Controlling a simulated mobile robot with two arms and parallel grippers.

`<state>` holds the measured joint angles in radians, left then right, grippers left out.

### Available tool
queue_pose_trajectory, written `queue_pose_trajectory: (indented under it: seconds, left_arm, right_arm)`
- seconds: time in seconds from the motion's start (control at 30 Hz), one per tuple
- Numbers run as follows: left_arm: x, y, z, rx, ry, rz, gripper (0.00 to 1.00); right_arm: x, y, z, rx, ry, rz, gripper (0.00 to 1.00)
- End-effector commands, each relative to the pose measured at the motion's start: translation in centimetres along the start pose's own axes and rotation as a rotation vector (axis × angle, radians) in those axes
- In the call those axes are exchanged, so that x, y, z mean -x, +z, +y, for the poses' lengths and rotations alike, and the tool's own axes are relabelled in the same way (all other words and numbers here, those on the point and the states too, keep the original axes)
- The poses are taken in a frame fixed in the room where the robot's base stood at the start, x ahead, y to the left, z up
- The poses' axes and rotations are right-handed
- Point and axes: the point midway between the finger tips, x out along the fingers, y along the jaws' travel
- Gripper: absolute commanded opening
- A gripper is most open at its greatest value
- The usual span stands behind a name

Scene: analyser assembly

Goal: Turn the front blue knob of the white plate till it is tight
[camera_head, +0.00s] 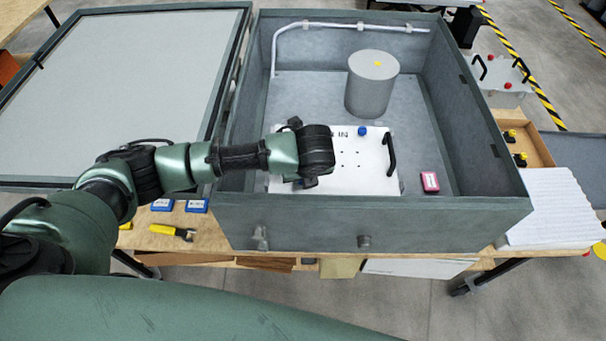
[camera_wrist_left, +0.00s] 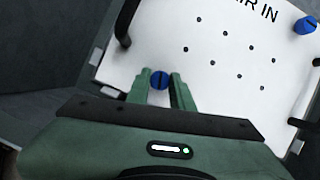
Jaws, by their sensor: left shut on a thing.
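The white plate (camera_head: 365,170) lies on the floor of the open grey box, with black handles at its sides. In the left wrist view the plate (camera_wrist_left: 215,45) shows small holes and printed letters. The front blue knob (camera_wrist_left: 159,79) sits between the fingertips of my left gripper (camera_wrist_left: 160,88), which is shut on it. In the head view my left wrist hides this knob. The other blue knob (camera_head: 362,131) stands at the plate's back edge and also shows in the wrist view (camera_wrist_left: 305,25). My right gripper is not in view.
The grey box (camera_head: 370,215) has high walls around the plate. A grey cylinder (camera_head: 371,88) stands behind the plate, and a pink block (camera_head: 429,182) lies to its right. A pipe (camera_head: 350,27) runs along the back wall. A yellow tool (camera_head: 172,231) lies on the bench outside.

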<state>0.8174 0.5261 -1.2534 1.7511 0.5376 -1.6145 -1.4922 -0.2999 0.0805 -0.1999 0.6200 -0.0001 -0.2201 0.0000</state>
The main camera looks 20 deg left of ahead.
Motion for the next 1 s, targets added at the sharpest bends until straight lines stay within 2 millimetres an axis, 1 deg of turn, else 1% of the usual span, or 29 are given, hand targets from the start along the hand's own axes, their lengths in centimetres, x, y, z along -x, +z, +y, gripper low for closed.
queue_pose_trajectory:
  seconds: [0.03,1.0]
  left_arm:
    - [0.29,0.61,-0.04,-0.036,-0.022,-0.012,0.0]
    - [0.25,1.09,0.32,-0.883,-0.369,-0.018,0.0]
  right_arm:
    - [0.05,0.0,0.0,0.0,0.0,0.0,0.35]
    - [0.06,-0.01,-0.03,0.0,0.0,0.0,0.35]
